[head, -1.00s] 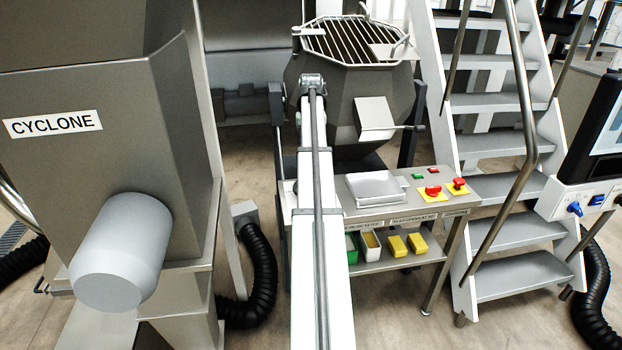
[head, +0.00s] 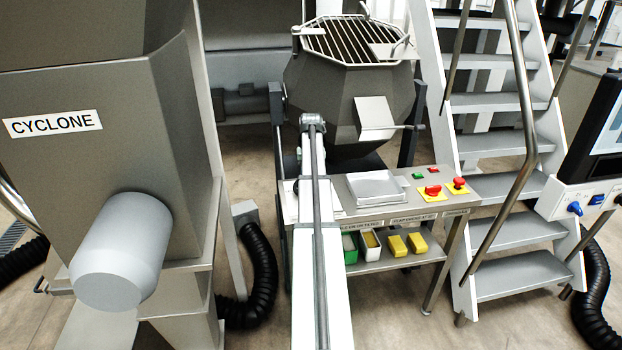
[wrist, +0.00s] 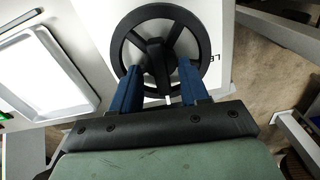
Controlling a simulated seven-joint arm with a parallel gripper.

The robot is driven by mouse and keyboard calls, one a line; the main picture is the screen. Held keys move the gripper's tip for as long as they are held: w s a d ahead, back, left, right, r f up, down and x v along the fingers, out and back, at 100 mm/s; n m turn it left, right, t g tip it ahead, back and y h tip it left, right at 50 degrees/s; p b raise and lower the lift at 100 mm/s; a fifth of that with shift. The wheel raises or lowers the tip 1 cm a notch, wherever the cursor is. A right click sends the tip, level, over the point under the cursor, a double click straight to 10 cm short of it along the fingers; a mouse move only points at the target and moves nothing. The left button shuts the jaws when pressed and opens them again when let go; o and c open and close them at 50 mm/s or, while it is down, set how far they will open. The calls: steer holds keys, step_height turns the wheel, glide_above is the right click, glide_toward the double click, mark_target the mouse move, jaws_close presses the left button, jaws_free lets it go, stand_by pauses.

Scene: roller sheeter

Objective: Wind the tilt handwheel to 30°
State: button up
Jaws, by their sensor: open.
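The black handwheel (wrist: 155,47), with a round rim, spokes and a hub, is at the top middle of the wrist view. It lies in front of a white panel with dark lettering, partly cut off. My gripper (wrist: 158,68) has two blue fingers, spread apart, reaching over the near part of the wheel. The fingers sit to either side of the hub; I cannot tell whether they touch the wheel. The wheel's near rim is partly hidden by the fingers. In the head view, neither the wheel nor my gripper can be made out. No tilt reading is legible.
A metal tray (head: 377,187) sits on the bench beside red and green buttons; it also shows in the wrist view (wrist: 44,75). Several bins stand on the shelf below. A tilted hopper (head: 355,85) is behind, a staircase (head: 507,190) right, the cyclone (head: 120,160) left.

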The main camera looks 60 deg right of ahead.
steer(key=shift+f, duration=0.5)
steer(key=shift+c, duration=0.3)
jaws_close()
